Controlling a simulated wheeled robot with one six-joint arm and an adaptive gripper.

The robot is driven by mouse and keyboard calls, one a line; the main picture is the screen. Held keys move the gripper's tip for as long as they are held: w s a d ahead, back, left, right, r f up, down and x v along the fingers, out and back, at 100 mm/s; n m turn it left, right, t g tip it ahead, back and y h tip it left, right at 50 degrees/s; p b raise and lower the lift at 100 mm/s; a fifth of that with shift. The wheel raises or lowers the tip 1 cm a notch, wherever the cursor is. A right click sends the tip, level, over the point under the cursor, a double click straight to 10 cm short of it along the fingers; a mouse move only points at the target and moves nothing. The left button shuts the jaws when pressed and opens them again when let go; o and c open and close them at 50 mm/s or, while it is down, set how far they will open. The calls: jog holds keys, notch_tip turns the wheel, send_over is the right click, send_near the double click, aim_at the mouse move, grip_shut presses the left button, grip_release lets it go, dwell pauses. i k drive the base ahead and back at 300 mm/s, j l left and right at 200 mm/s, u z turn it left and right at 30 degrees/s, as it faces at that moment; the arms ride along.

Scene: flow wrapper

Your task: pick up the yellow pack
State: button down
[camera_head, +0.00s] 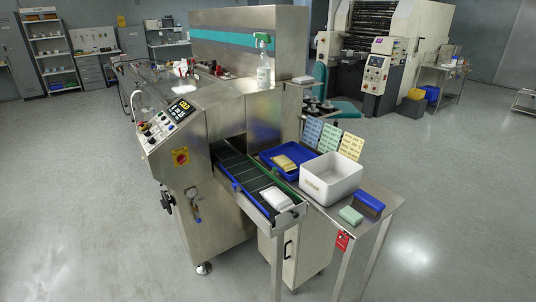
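A pale yellow pack (283,162) lies in the shallow blue tray (268,154) on the side table, to the right of the wrapper's outfeed conveyor. It looks like one or two flat pieces; at this size I cannot tell which. My gripper and arm do not show in this view.
A white pack (276,198) lies on the dark conveyor (243,177). Coloured cards stand behind. The steel wrapper (220,120) rises behind. Floor is clear in front.

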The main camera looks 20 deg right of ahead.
aim_at(284, 162)
jog(key=i+l, duration=0.45)
jog(key=i, duration=0.2)
jog(key=i+l+u, duration=0.25)
jog(key=l+u, duration=0.25)
jog(key=j+u, duration=0.1)
jog(key=j, duration=0.15)
jog(key=l, duration=0.35)
jog(key=i+z, duration=0.05)
